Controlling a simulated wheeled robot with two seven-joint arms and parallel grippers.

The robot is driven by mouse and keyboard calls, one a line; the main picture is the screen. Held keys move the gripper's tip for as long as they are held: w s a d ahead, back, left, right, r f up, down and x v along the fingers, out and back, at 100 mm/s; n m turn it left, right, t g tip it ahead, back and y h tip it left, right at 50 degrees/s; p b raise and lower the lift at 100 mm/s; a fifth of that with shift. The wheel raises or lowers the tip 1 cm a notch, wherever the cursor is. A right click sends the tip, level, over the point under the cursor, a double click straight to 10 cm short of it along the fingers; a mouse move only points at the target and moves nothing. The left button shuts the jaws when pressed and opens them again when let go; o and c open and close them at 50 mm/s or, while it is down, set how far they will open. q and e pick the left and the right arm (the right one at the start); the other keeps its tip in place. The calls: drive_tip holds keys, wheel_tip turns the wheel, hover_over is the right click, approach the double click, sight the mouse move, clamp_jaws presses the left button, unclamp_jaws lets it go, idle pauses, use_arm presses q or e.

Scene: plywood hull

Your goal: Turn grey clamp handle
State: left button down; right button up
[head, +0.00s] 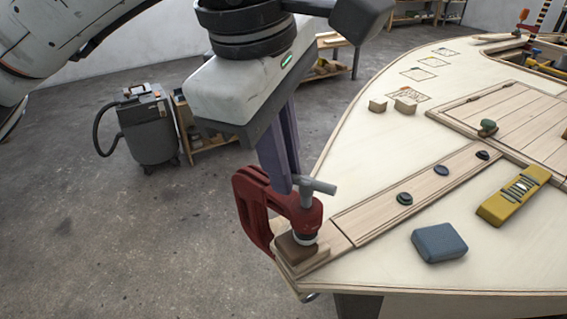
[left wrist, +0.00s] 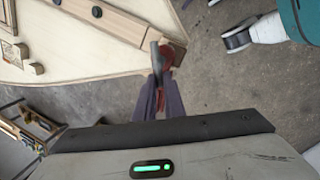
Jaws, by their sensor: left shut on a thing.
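A red clamp (head: 252,207) grips the edge of the plywood hull (head: 350,155) near its front corner, with a brown pad under its screw. Its grey T-shaped handle (head: 314,185) sits on top of the screw. My left gripper (head: 292,180) comes down from above, its purple fingers shut on the handle. In the left wrist view the handle (left wrist: 156,62) shows between the fingertips, with part of the red clamp (left wrist: 171,60) behind it. The fingers partly hide the handle. My right gripper is not in view.
Dark round knobs (head: 404,198) line a wooden strip. A grey shop vacuum (head: 147,125) stands on the floor at left.

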use_arm(q)
drive_tip(key=shift+w+r+m, duration=0.15)
drive_tip(key=shift+r+m, duration=0.1)
drive_tip(key=shift+m, duration=0.25)
drive_tip(key=c, duration=1.9)
unclamp_jaws()
drive_tip(key=shift+c, duration=0.2)
drive_tip(key=shift+o, duration=0.5)
drive_tip(key=shift+f, duration=0.1)
drive_tip(key=p+v, duration=0.2)
drive_tip(key=v, duration=0.8)
drive_tip(key=shift+a, duration=0.15)
